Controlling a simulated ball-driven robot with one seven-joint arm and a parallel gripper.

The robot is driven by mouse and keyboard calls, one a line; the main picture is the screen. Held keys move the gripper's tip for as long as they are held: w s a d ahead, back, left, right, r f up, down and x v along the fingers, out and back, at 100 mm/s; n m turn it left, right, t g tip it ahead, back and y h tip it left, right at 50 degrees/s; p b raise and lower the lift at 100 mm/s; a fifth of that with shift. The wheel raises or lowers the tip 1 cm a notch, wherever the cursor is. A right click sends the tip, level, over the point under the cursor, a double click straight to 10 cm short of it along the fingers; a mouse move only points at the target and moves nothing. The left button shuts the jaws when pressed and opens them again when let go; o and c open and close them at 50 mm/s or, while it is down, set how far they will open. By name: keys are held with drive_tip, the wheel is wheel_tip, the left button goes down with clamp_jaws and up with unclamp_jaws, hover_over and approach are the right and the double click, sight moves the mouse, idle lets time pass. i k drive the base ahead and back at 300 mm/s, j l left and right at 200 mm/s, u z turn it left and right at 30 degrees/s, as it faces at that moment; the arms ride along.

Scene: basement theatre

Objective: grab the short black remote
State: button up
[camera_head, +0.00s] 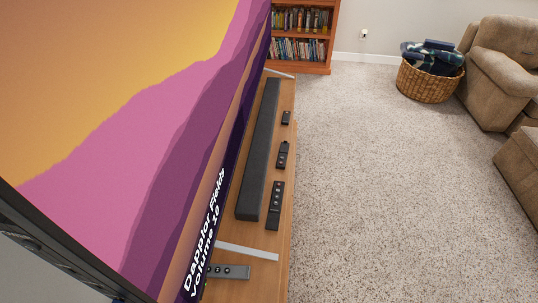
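Several dark remotes lie on the wooden TV stand (284,238), along its right edge. The shortest black remote (286,118) is the farthest of the row. A mid-length black remote (283,154) lies nearer, with a small dark piece at its far end that I cannot make out. A longer black remote (275,205) with round buttons lies nearer still. A dark grey device (230,271) with round buttons lies crosswise at the near end, partly hidden by the TV. My gripper is not in view.
A long black soundbar (258,150) lies left of the remotes. A large TV (130,130) fills the left side. A bookcase (300,45) stands beyond the stand. A wicker basket (428,86) and brown armchair (500,75) are at right. The carpet (390,190) between is clear.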

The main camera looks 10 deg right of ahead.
sight(278, 166)
drive_tip(key=i+l+z, duration=0.25)
drive_tip(key=i, duration=0.4)
drive_tip(key=i+l+z, duration=0.1)
drive_tip(key=i+z, duration=0.15)
drive_tip(key=i, duration=0.45)
drive_tip(key=i+l+u, duration=0.1)
drive_tip(key=i+u, duration=0.25)
drive_tip(key=i+l+u, duration=0.2)
drive_tip(key=i+u, duration=0.2)
